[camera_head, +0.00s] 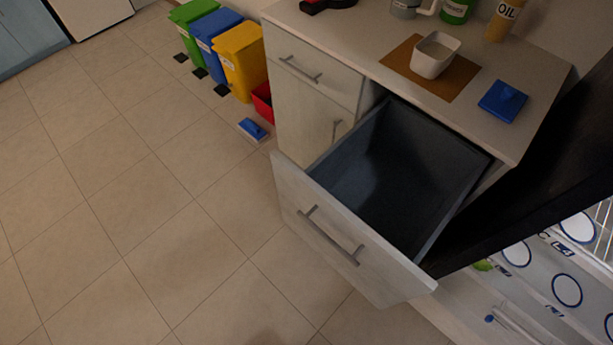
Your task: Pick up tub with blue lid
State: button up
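A small open white tub (436,54) stands upright on a brown mat (403,57) on the counter. No lid is on it. A square blue lid (503,101) with a raised knob lies on the counter to its right, apart from the tub. A small blue-and-white item (253,130) is on the floor by the red container; I cannot tell what it is. My gripper is not in view.
A deep, dark drawer (350,232) stands pulled out below the counter (360,62) and looks empty. An oil bottle (502,20) and other containers stand at the counter's back. Green, blue and yellow bins (240,60) line the wall. The tiled floor at left is clear.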

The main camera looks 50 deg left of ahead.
aim_at(432, 55)
jog(key=u, duration=0.95)
